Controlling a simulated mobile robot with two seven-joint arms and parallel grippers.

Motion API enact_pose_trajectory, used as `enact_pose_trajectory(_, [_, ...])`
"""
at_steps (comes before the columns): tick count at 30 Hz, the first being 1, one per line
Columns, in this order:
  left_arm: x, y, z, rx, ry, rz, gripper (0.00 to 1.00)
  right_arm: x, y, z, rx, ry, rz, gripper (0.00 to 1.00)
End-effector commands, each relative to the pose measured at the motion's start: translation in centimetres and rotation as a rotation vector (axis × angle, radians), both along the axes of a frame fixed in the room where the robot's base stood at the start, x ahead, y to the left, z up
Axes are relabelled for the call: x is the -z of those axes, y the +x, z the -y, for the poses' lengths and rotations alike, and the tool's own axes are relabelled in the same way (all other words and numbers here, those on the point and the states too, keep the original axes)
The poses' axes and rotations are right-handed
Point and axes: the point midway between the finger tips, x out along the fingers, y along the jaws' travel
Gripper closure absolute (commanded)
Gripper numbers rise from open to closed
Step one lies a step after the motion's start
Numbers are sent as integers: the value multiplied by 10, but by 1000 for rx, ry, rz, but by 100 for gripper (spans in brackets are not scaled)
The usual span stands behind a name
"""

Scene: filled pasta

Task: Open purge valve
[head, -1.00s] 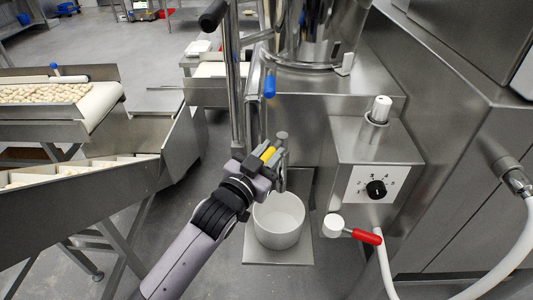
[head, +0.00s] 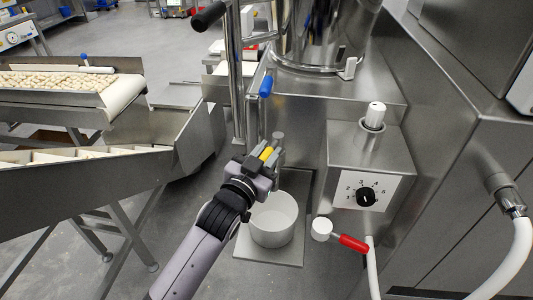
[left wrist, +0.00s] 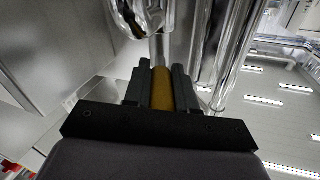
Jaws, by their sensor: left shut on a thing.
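My left gripper (head: 268,156) is shut on a yellow valve handle (head: 266,153), at a small metal valve (head: 278,142) on the steel machine, above a white pail. In the left wrist view the handle (left wrist: 162,92) sits between both black fingers (left wrist: 162,88), with shiny metal pipework just beyond. The fingers hide part of the handle, and I cannot tell how far the valve is turned. My right gripper is not in view.
The white pail (head: 273,219) stands on a steel plate below. A blue handle (head: 266,86) is above and a red lever (head: 354,243) is to the right. A dial (head: 366,196) is on the control box. A conveyor with pasta (head: 55,82) stands left.

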Motion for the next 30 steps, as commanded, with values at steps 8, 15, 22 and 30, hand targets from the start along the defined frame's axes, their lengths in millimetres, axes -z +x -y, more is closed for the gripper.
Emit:
enact_pose_trajectory(8, [-4, 1, 1, -3, -4, 8, 100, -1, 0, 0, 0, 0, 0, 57])
enact_pose_trajectory(15, [-4, 2, 1, -3, -4, 8, 100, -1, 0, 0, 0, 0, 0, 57])
enact_pose_trajectory(22, [-4, 2, 1, -3, -4, 8, 58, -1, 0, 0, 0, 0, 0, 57])
enact_pose_trajectory(30, [-2, 1, 1, -3, -2, 3, 49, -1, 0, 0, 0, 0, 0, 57])
